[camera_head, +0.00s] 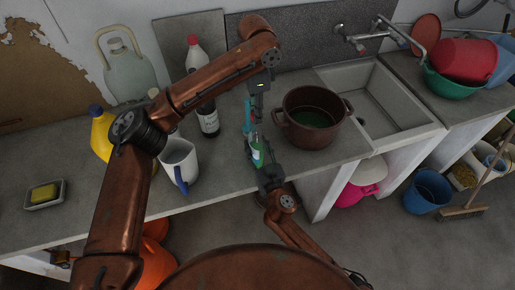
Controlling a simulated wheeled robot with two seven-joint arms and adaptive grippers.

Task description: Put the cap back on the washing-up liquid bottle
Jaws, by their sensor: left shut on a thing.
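The washing-up liquid bottle (257,154) is small and green with a pale label. It stands upright near the counter's front edge, left of the brown pot. My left gripper (252,116) reaches down from above and is shut just over the bottle's top. The cap is too small and covered by the fingers to make out clearly; the thing in the jaws appears to be it. I cannot tell whether it touches the bottle neck. My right gripper (266,172) comes up from the front, at the bottle's lower part. Its fingers are too small to tell if they close on it.
The brown pot (312,118) stands close to the right, before the sink (385,105). A white jug (179,163), a dark bottle (208,118), a yellow bottle (101,134) and a glass demijohn (128,72) stand left. A soap dish (44,195) lies far left. The front-left counter is clear.

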